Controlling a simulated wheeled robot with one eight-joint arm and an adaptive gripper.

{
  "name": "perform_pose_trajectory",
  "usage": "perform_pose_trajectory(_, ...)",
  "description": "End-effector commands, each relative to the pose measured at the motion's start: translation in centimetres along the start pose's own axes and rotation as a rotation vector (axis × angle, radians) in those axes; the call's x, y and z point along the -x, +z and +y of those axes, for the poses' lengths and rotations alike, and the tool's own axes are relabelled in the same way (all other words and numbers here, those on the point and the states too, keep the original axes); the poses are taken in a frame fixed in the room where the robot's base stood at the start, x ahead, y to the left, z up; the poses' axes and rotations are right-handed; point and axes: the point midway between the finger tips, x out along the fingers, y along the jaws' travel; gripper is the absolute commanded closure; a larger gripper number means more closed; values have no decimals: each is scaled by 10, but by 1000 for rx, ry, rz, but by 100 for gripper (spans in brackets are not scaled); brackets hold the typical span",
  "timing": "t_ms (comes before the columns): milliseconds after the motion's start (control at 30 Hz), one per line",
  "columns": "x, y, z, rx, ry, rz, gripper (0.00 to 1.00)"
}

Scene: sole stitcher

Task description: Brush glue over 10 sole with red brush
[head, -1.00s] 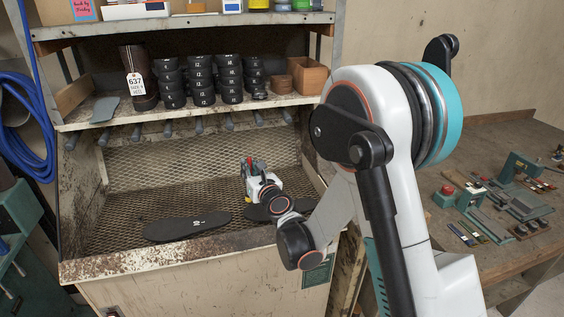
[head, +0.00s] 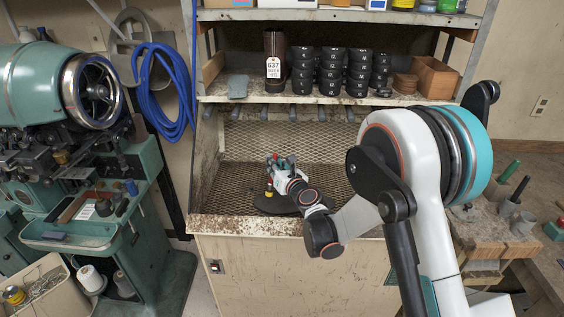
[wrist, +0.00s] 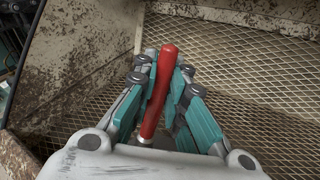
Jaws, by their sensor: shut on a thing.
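My gripper (head: 272,172) is shut on the red brush (wrist: 160,85), whose red handle stands between the teal fingers in the wrist view. In the head view, the gripper is low over the mesh-floored bay of the cabinet. A dark sole (head: 272,204) lies under and beside it, mostly hidden by my arm, so its number cannot be read. A small yellow part (head: 269,190) shows just below the gripper, above the sole. The bristles are hidden, and I cannot tell whether they touch the sole.
The bay's mesh floor (head: 234,178) is clear at left. A green machine (head: 35,85) stands left, a workbench right.

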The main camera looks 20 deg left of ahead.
Motion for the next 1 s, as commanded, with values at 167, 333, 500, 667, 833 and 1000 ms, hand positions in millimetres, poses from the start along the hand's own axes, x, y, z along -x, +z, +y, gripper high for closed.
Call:
perform_pose_trajectory(167,-2,-21,-5,0,0,0,100)
perform_pose_trajectory(333,-4,-42,-10,0,-1,0,100)
perform_pose_trajectory(500,-23,-44,-8,0,0,0,100)
perform_pose_trajectory(667,-43,-43,-5,1,0,0,100)
perform_pose_trajectory(833,-61,-43,-4,1,-1,-1,100)
perform_pose_trajectory(1000,-72,-42,-2,1,-1,0,100)
